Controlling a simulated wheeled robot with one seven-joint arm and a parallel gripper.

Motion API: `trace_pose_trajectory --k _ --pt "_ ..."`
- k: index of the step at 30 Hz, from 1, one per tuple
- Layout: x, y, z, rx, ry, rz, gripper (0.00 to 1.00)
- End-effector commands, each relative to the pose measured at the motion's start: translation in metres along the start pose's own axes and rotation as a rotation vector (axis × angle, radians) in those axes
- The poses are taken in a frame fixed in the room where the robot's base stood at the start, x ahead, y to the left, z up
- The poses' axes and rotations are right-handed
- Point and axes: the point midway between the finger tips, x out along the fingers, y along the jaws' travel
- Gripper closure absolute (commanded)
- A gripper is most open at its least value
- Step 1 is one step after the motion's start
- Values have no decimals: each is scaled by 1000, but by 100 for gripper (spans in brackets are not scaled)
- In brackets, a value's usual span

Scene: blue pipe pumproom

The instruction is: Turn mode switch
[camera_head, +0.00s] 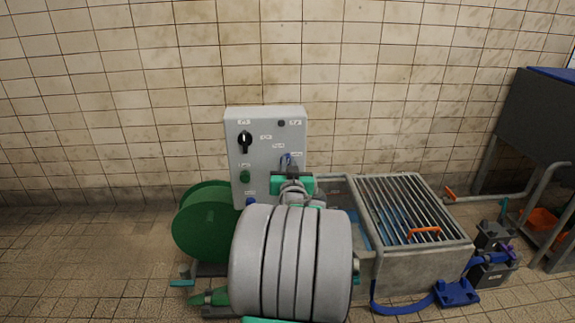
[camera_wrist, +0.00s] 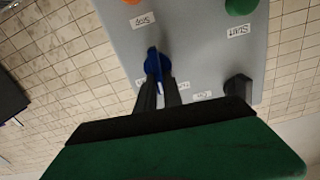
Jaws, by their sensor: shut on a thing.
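The mode switch looks to be the blue rotary knob (camera_wrist: 157,60) on the grey control panel (camera_wrist: 205,50). In the wrist view my gripper (camera_wrist: 159,84) is shut on the knob, its two dark fingers to either side of it. Small white labels sit around the knob, partly hidden by the fingers. In the head view the control panel (camera_head: 266,150) stands against the tiled wall. The blue knob (camera_head: 288,158) shows there just above my gripper (camera_head: 290,170), whose fingers are mostly hidden behind my wrist.
A black selector (camera_head: 245,141) and a green button (camera_head: 245,176) are on the panel's left side. In the wrist view a black knob (camera_wrist: 238,87) is close right of my fingers. A green drum (camera_head: 207,222) stands left, a grated tank (camera_head: 420,262) right.

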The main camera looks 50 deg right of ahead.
Motion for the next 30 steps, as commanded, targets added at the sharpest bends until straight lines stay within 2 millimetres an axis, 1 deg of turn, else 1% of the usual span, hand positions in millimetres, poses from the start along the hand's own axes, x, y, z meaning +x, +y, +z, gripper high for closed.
trace_pose_trajectory --k 8,24,30 --pt "0 4 1 204 1 1 100" --pt "0 11 5 702 -1 2 100" --pt "0 13 6 840 0 3 100"
